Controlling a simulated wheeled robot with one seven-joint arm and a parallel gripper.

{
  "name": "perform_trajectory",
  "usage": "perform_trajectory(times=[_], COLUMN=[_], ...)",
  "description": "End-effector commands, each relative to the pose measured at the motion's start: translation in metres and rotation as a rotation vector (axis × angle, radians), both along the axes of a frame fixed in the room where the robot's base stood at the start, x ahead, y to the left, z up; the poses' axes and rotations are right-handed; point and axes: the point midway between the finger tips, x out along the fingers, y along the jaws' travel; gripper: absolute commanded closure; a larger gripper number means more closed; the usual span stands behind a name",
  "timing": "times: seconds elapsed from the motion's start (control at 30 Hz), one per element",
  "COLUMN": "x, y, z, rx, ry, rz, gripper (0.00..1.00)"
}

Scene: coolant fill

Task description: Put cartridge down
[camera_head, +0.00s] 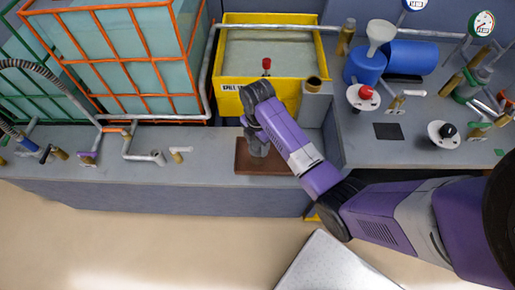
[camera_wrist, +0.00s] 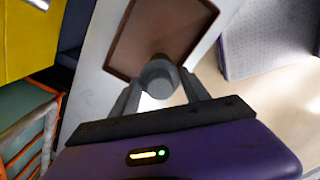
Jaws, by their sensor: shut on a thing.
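A grey cylinder, which I take to be the cartridge (camera_wrist: 159,78), is between the two fingers of my gripper (camera_wrist: 160,88) in the wrist view. My gripper (camera_head: 257,143) is shut on it. The cartridge points toward a shallow brown tray (camera_wrist: 190,22) with a raised rim, and its end overlaps the tray's near edge in that view. In the head view the tray (camera_head: 290,168) lies on the grey bench, with my gripper over its left part. I cannot tell whether the cartridge touches the tray.
A yellow spill bin (camera_head: 228,104) stands behind the tray. The bench (camera_head: 215,172) left of the tray is clear up to some pipes and valves (camera_head: 157,157). Blue containers (camera_head: 365,66), valves and gauges stand at the right. A caged tank (camera_head: 130,50) is at the back left.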

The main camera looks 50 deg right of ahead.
Motion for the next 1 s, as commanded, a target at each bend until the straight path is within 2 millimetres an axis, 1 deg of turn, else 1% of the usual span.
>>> perform_trajectory(times=[0.03, 0.1, 0.2, 0.63, 0.67, 0.7, 0.77, 1.0], x=[-0.001, -0.001, -0.001, 0.000, 0.000, 0.000, 0.000, 0.000], y=[0.000, 0.000, 0.000, 0.000, 0.000, 0.000, 0.000, 0.000], z=[-0.008, -0.018, -0.029, -0.035, -0.036, -0.035, -0.035, -0.035], rx=[0.001, 0.001, 0.000, 0.000, 0.000, 0.000, 0.000, 0.000], ry=[0.003, 0.003, 0.002, 0.000, 0.000, 0.000, 0.001, 0.001], rz=[0.000, 0.000, 0.000, 0.000, 0.000, 0.000, 0.000, 0.000], gripper=[0.72, 0.72, 0.72, 0.72, 0.44, 0.36, 0.24, 0.24])
